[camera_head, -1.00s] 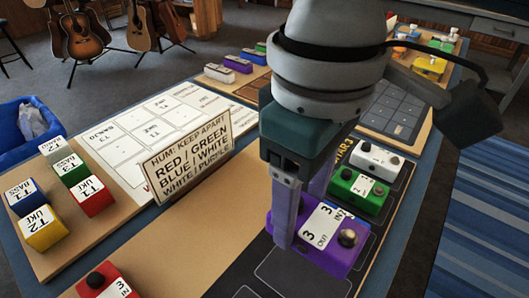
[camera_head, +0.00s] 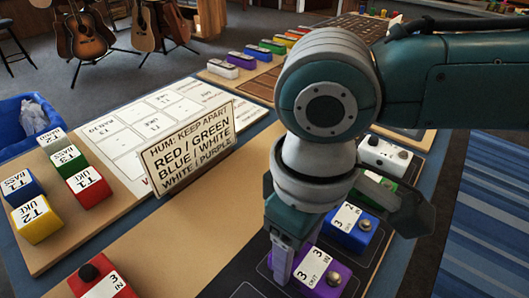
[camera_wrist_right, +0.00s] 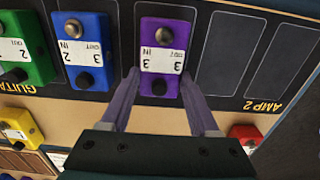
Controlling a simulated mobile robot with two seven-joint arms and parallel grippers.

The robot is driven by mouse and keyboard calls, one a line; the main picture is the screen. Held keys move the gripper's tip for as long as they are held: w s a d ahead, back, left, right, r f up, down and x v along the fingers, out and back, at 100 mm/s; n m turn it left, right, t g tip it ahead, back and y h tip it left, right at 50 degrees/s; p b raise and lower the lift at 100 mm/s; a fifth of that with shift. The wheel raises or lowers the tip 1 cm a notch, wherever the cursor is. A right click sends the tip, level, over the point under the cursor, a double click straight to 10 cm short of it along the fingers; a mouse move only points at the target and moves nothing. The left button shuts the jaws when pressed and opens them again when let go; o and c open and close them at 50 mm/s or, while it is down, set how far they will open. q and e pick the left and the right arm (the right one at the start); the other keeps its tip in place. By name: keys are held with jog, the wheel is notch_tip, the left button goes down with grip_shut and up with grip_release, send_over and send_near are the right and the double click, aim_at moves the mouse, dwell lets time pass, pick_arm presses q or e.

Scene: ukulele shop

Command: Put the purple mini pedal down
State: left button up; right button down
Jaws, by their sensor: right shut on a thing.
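The purple mini pedal (camera_head: 335,284), with a white label marked 3, is at the near end of the pedal row on the dark board (camera_head: 238,283). My right gripper (camera_head: 298,262) points down and is shut on it. In the right wrist view, the fingers (camera_wrist_right: 160,80) lie along both sides of the purple pedal (camera_wrist_right: 168,28), in line with the blue pedal (camera_wrist_right: 80,52). It looks level and at or just above the board; contact underneath is hidden. My left gripper is not in view.
The blue pedal (camera_head: 350,232) is beside the purple one, then green (camera_head: 375,190) and white (camera_head: 385,155). Empty outlined slots (camera_wrist_right: 232,55) lie on the other side. A red pedal (camera_head: 100,280) and a sign (camera_head: 187,148) stand to the left.

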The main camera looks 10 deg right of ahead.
jog(key=shift+c, duration=0.6)
grip_release()
jog(key=shift+f, duration=0.1)
notch_tip(320, 180, up, 12)
jog(key=p, duration=0.3)
jog(key=s+a+f+t+y, duration=0.1)
jog(key=s+a+t+y, duration=0.1)
jog(key=s+a+y, duration=0.4)
jog(key=s+d+f+m+h, duration=0.2)
jog(key=s+d+h, duration=0.1)
jog(key=d, duration=0.4)
jog(key=s+d+f+m+t+h, duration=0.1)
jog(key=s+d+f+m+h, duration=0.1)
jog(key=d, duration=0.6)
jog(key=shift+s+d+m+t+h, duration=0.2)
jog(key=shift+s+m+t+h, duration=0.15)
jog(key=shift+s+m, duration=0.35)
jog(key=shift+w, duration=0.1)
